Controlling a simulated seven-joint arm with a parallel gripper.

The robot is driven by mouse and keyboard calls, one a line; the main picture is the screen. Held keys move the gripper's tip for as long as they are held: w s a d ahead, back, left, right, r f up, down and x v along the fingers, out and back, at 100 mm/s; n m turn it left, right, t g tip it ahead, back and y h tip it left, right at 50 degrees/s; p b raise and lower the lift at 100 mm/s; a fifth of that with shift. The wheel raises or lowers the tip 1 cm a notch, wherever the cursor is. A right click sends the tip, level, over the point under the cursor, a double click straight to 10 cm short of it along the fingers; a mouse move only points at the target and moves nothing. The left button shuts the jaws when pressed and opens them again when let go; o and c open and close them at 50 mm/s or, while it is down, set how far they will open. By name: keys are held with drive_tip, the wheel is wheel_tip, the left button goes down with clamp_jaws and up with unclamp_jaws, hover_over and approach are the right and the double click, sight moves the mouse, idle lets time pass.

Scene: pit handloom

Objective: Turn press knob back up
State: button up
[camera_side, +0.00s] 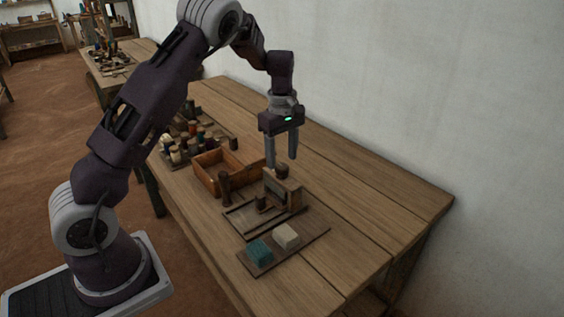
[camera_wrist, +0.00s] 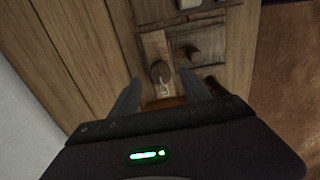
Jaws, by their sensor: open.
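A small wooden press (camera_side: 288,190) stands upright on the table, with a dark round knob (camera_side: 282,171) at its top. My gripper (camera_side: 282,163) is above the press, fingers pointing down and apart, with nothing between them. In the wrist view, a dark round knob (camera_wrist: 160,71) shows beyond and between the open fingertips (camera_wrist: 160,80). It looks like the press knob, and I see no contact. A pale mark lies just beside it. The knob's turn angle cannot be told.
An open wooden box (camera_side: 207,182) and a dark post (camera_side: 225,188) stand left of the press. Several spools (camera_side: 180,150) sit behind. The table's right side is clear beside the wall.

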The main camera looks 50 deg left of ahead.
sight(282, 166)
wheel_tip(282, 166, up, 4)
drive_tip(key=shift+r, duration=0.25)
drive_tip(key=shift+d+r, duration=0.1)
drive_tip(key=shift+r, duration=0.1)
drive_tip(key=s+d+r+m+t+h, duration=0.1)
drive_tip(key=s+d+r+m+t, duration=0.2)
drive_tip(key=s+d+r+m, duration=0.9)
drive_tip(key=s+d+m+t, duration=0.1)
drive_tip(key=s+m, duration=0.2)
drive_tip(key=s, duration=0.6)
drive_tip(key=s+d+m+t+y, duration=0.1)
drive_tip(key=s+d+m, duration=0.1)
drive_tip(key=s, duration=0.7)
drive_tip(key=shift+m+t, duration=0.3)
drive_tip(key=shift+m, duration=0.3)
drive_tip(key=shift+w, duration=0.1)
